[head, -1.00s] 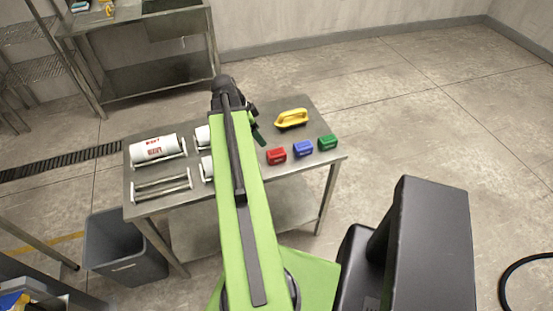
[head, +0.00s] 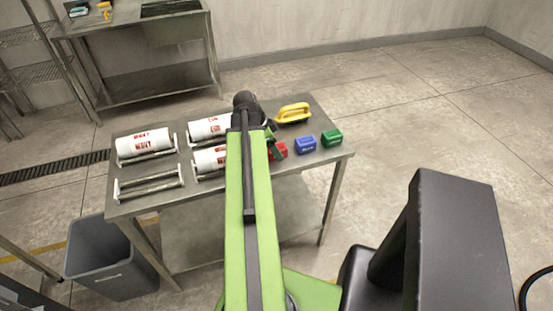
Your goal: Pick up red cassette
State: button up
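The red cassette (head: 282,152) is on the steel table, left of the blue cassette (head: 305,142) and the green cassette (head: 331,138). My arm and gripper hide its left part.
The steel table (head: 228,179) also bears a yellow handled tool (head: 293,113) behind the cassettes. Several white printed rolls on stands, such as one roll (head: 145,142), are at the left. A grey bin (head: 108,257) stands front left.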

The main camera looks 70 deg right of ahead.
jog(key=shift+s+d+f, duration=0.1)
jog(key=shift+f, duration=0.2)
grip_shut()
dwell(0.4)
